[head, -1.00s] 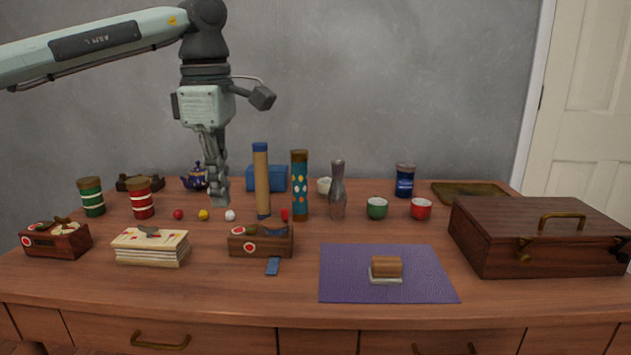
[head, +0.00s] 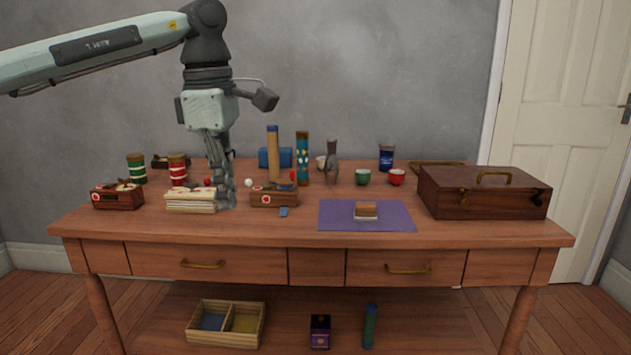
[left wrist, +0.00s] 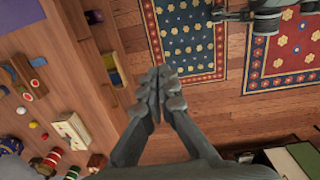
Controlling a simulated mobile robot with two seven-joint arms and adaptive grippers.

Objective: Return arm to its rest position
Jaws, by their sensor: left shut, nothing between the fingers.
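My left gripper (head: 226,196) hangs fingers-down at the end of the raised left arm in the head view. It appears in front of the table, between the stack of cards (head: 192,203) and the wooden box with small items (head: 274,198). In the left wrist view the fingers of the left gripper (left wrist: 160,76) are together and empty, with wooden floor and patterned rugs below. My right gripper does not show in the head view.
The table (head: 300,240) holds a purple mat (head: 340,217), a brown case (head: 480,200), cups, canisters and tall tubes. A divided tray (head: 226,322) stands on the lower shelf. The blue rug (left wrist: 185,50) and red rug (left wrist: 275,65) lie on the floor.

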